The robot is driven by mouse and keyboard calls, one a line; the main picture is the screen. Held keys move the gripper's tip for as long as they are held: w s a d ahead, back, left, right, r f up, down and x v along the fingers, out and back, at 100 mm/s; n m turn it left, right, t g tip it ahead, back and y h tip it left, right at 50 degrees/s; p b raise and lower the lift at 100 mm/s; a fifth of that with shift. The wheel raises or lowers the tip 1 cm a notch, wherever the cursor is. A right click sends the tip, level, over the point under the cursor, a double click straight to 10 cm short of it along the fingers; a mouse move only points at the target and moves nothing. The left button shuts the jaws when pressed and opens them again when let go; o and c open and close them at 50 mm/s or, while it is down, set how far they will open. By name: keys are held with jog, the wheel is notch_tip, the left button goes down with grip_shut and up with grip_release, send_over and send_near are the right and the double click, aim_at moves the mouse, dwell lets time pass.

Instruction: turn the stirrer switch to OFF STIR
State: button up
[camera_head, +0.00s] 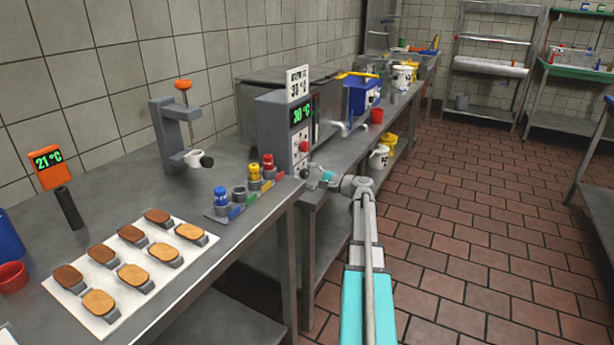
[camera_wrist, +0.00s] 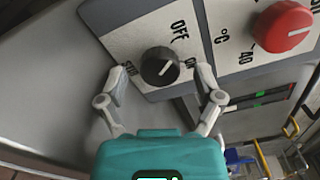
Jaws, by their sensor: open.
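The stirrer switch is a round black knob (camera_wrist: 160,66) on a white panel in the wrist view. Labels around it read STIR at its left, OFF above and ON at its right. Its white mark points up and right, towards the ON side. My gripper (camera_wrist: 163,76) is open, with one finger to the left of the knob and one to the right. I cannot tell whether either finger touches it. In the head view my gripper (camera_head: 320,176) is at the lower front of the grey machine (camera_head: 272,125); the black knob is not clear there.
A red knob (camera_wrist: 285,26) with a °C scale sits beside the switch. On the steel table (camera_head: 110,205) stand a rack of coloured pots (camera_head: 222,212) and a white board (camera_head: 190,265) with biscuits. The tiled floor (camera_head: 480,220) at right is clear.

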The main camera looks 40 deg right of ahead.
jog(key=v, duration=1.1)
dwell(0.6)
